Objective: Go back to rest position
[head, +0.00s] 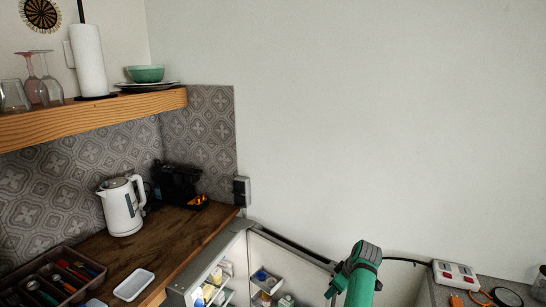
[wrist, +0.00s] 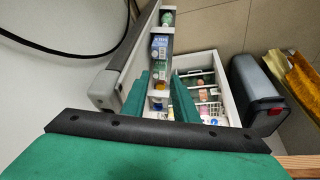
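My gripper (wrist: 161,88) shows in the wrist view as two green fingers with a gap between them. It is open, and I see nothing held. Beyond the fingers is an open white cabinet or drawer unit (wrist: 206,60) with small bottles and packets inside. The unit also shows in the head view (head: 240,262), at the bottom centre. In the head view only a green and grey part of my arm shows at the lower right of centre. My gripper is out of that frame.
A wooden counter (head: 185,232) holds a white kettle (head: 122,207), a black coffee machine (head: 178,182), a cutlery tray (head: 50,285) and a small white dish (head: 133,285). A wooden shelf (head: 95,116) hangs above. A dark case (wrist: 256,92) stands beside the unit. A power strip (head: 455,274) lies right.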

